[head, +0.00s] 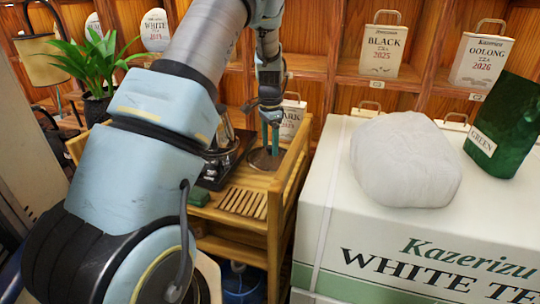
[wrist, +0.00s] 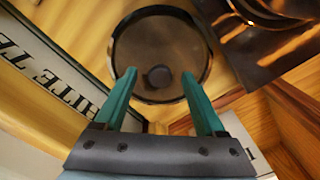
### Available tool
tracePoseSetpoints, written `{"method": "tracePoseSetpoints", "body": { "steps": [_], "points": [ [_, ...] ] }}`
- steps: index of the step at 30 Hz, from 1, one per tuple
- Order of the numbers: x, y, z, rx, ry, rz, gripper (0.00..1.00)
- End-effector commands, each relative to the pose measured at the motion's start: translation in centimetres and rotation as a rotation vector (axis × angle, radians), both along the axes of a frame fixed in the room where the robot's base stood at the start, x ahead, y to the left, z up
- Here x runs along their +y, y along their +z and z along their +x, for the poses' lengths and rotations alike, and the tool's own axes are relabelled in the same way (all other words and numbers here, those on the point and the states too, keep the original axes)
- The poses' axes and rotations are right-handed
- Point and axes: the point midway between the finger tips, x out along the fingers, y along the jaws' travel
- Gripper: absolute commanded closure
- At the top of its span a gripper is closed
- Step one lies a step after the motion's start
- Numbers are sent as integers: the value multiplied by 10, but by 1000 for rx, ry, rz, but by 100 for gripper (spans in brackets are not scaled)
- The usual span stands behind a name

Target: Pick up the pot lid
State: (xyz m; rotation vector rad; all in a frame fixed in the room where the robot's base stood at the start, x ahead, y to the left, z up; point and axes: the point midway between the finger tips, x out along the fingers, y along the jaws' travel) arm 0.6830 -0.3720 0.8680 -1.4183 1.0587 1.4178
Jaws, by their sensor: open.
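The pot lid (wrist: 160,45) is a round, see-through disc with a dark rim and a dark round knob (wrist: 159,77) at its middle. In the head view the lid (head: 262,162) lies on the wooden cart, partly hidden by my fingers. My gripper (wrist: 158,78) is open, with its two teal fingers pointing at the lid. In the wrist view the knob shows between the fingertips, with a gap on each side. I cannot tell whether the fingertips are down at the knob's height. In the head view my gripper (head: 270,142) is over the lid.
A dark tray (head: 217,175) with a glass pot, partly hidden by my arm, is left of the lid. The cart's slatted part (head: 242,202) is bare. A large white tea box (head: 400,240) stands right of the cart, bearing a pale wrapped cake (head: 405,160) and a green pouch (head: 505,125).

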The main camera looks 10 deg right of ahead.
Motion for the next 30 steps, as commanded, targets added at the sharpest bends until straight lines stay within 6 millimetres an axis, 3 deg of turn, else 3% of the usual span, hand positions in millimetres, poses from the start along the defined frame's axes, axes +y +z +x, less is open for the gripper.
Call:
{"method": "tracePoseSetpoints", "body": {
  "steps": [5,23,30],
  "points": [
    [0,0,0,0,0,0,30],
    [0,0,0,0,0,0,98],
    [0,0,0,0,0,0,100]
  ]
}}
